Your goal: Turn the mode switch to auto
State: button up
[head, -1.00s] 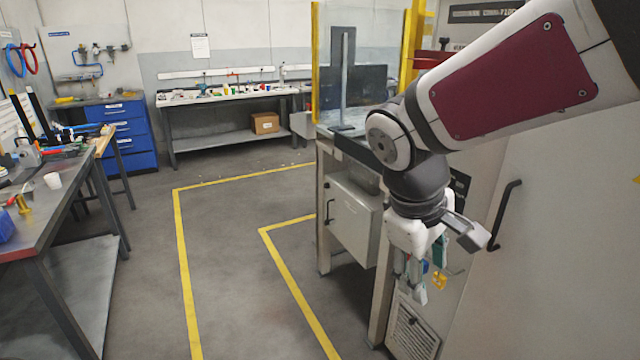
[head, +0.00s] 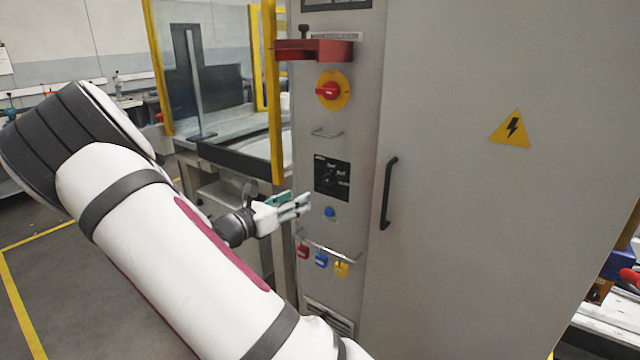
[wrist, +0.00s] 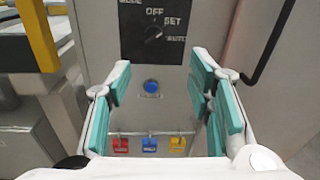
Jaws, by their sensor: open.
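The mode switch is a small dark knob (wrist: 153,33) on a black plate (head: 332,178) on the front of the grey cabinet. The wrist view shows the words OFF, SET and AUTO around the knob, with AUTO at lower right. The knob seems tilted to the upper right, but its exact setting is hard to tell. My gripper (head: 301,204) is open and empty, to the lower left of the plate and apart from it. In the wrist view its teal-padded fingers (wrist: 162,85) stand wide apart, with the plate above and beyond them.
A blue button (wrist: 151,86) sits below the plate. Red, blue and yellow padlocks hang on a rail (head: 330,247) under it. Above are a small handle (head: 326,133) and a red rotary switch (head: 328,91). A black door handle (head: 388,193) sticks out to the right.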

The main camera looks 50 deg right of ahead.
aim_at(325, 181)
jog(key=shift+n, duration=0.4)
jog(key=d, duration=0.9)
jog(key=w+d, duration=0.1)
jog(key=d, duration=0.4)
jog(key=shift+f, duration=0.1)
grip_shut()
